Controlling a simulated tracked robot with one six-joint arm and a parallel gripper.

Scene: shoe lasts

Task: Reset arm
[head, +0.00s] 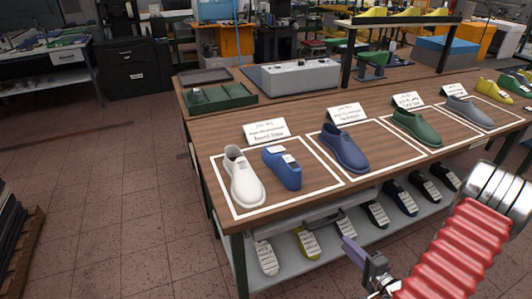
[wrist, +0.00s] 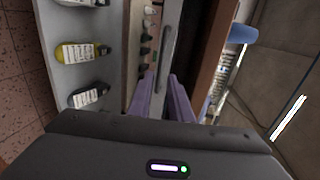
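My gripper (head: 350,248) shows in the head view in front of the table's near edge, below the tabletop, with my red ribbed arm to its right. In the wrist view its two purple fingers (wrist: 165,95) stand apart with a gap between them, and nothing is held there. A grey drawer handle (wrist: 170,30) lies beyond the fingertips in the wrist view. On the tabletop, a white shoe (head: 243,176) and a blue last (head: 284,170) stand together in the nearest white-outlined square.
The wooden table (head: 220,130) carries a blue shoe (head: 344,147), a green shoe (head: 416,127) and a grey shoe (head: 469,112) with cards behind them. Several lasts lie on the lower shelf (head: 292,272), close to my gripper. Open floor (head: 100,200) lies to the left.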

